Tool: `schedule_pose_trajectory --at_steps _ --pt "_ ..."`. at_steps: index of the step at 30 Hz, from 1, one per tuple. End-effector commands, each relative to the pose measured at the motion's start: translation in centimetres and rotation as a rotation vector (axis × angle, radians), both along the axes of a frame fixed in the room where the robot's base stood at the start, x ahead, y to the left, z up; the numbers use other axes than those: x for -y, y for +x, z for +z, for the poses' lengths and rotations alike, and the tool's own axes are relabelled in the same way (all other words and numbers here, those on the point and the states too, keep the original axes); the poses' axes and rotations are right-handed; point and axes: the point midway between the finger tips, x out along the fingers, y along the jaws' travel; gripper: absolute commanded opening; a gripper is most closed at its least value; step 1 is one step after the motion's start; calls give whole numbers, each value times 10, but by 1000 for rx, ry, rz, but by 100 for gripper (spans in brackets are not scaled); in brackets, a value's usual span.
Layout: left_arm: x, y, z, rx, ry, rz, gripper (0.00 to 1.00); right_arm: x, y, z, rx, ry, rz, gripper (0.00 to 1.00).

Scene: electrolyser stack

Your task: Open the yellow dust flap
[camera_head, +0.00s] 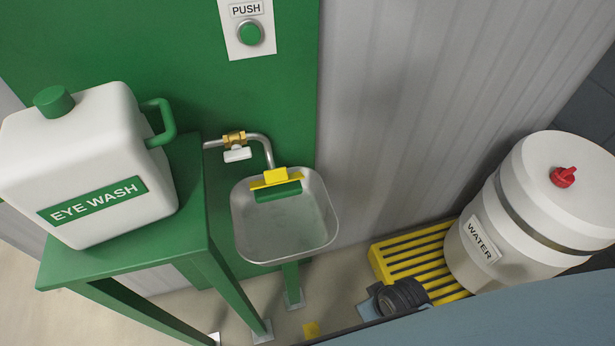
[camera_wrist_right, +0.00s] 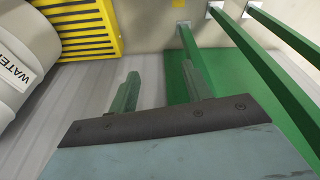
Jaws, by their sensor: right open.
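The yellow dust flap (camera_head: 276,180) sits at the back rim of the steel eyewash bowl (camera_head: 287,236) in the head view. It looks lowered over a green part (camera_head: 278,193), which shows just below it. A bent pipe with a brass valve and white handle (camera_head: 237,153) leads to the bowl. My right gripper (camera_wrist_right: 162,88) is open and empty in the right wrist view, with two green-grey fingers apart. The flap and bowl are not seen in that view, and the gripper touches nothing there. My left gripper is not in view.
A white eye wash canister (camera_head: 95,165) stands on a green table (camera_head: 150,262) left of the bowl. A green push button (camera_head: 249,33) is on the wall. Space above the bowl is clear.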

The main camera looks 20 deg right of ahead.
Motion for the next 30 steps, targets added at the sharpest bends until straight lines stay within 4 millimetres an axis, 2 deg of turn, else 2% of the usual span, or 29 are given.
schedule_pose_trajectory --at_steps 1,3,11,14,15,18,24,30 --pt "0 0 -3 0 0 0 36 0 6 20 16 1 -1 49" --pt "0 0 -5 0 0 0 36 -1 12 47 32 2 2 49" --pt "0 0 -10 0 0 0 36 -7 35 137 142 -13 95 49" --pt "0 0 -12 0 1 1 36 -19 57 181 254 -37 228 49" --pt "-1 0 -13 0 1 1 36 -27 70 201 320 -58 317 49" --pt "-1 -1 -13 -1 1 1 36 -47 94 235 456 -114 517 49" --pt "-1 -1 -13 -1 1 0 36 -81 128 284 698 -280 927 49" --pt "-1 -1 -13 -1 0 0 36 -96 143 307 842 -456 1251 49"
